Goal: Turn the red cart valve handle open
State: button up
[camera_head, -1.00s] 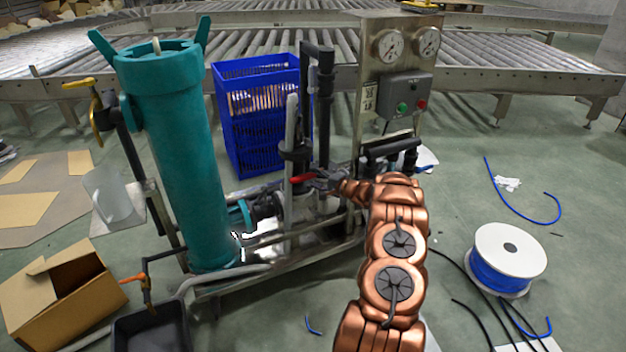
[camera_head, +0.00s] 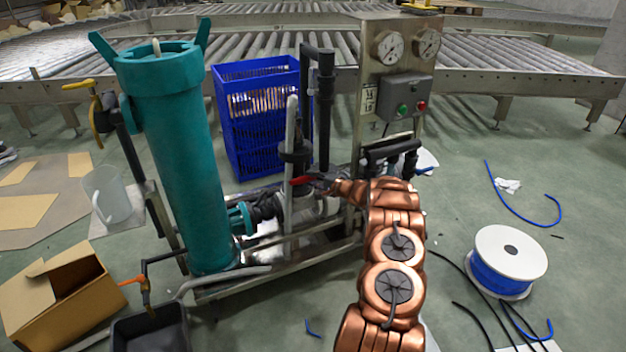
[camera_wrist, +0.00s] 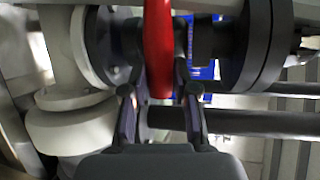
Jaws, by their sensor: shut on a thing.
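The red valve handle (camera_head: 301,181) sits on the dark pipework in the middle of the cart (camera_head: 330,245). In the wrist view the red handle (camera_wrist: 158,45) runs down from the top edge to between my fingers. My gripper (camera_wrist: 160,95) is shut on the handle, one finger on each side of it. In the head view my gripper (camera_head: 318,183) is small and dark at the handle's right end, and its fingertips are hard to make out. Dark flanges stand on both sides of the handle in the wrist view.
A teal filter vessel (camera_head: 180,170) stands on the cart's left. A gauge panel (camera_head: 375,80) rises at its right rear. A blue crate (camera_head: 255,75) stands behind. A cable spool (camera_head: 510,255) lies on the floor at right, with an open box (camera_head: 60,295) at left.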

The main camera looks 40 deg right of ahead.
grip_shut()
